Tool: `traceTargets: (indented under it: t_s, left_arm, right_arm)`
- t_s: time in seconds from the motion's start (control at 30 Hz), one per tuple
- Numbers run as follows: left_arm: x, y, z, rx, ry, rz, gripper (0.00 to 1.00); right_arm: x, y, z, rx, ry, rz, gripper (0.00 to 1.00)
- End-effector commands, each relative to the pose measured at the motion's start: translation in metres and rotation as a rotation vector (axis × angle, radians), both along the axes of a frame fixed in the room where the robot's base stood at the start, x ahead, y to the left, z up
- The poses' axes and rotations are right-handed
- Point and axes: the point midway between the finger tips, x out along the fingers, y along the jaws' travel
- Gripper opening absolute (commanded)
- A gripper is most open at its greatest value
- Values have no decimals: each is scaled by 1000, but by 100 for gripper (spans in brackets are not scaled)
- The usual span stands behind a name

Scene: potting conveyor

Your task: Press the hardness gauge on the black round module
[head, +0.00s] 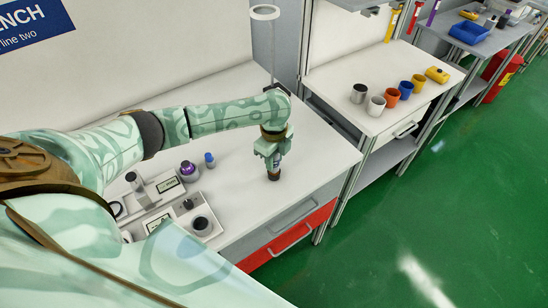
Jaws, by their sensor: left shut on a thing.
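My left gripper (272,153) points down over the right part of the white bench. It is shut on a slim upright tool with a bluish part, likely the hardness gauge (276,162); the jaws hide most of it. A small dark round piece (273,176) shows directly below the jaws, at the bench top. I cannot tell whether it is the gauge's foot or a separate module. Another black round thing (201,223) sits in the light tray at the front left of the bench. My right gripper is not in view.
A purple-topped round piece (188,170) and a blue-capped bottle (209,159) stand left of the gripper. The bench top (322,158) right of the gripper is clear. Several cups, including an orange one (392,98), stand on the neighbouring bench.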

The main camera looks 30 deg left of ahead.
Motion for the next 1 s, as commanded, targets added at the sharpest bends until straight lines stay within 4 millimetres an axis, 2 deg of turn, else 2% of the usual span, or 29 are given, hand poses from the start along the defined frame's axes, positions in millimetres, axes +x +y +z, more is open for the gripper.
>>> traceTargets:
  t_s: [1.0]
  left_arm:
    - [-2,-1,-4,0,7,-1,1]
  right_arm:
    - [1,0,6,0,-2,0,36]
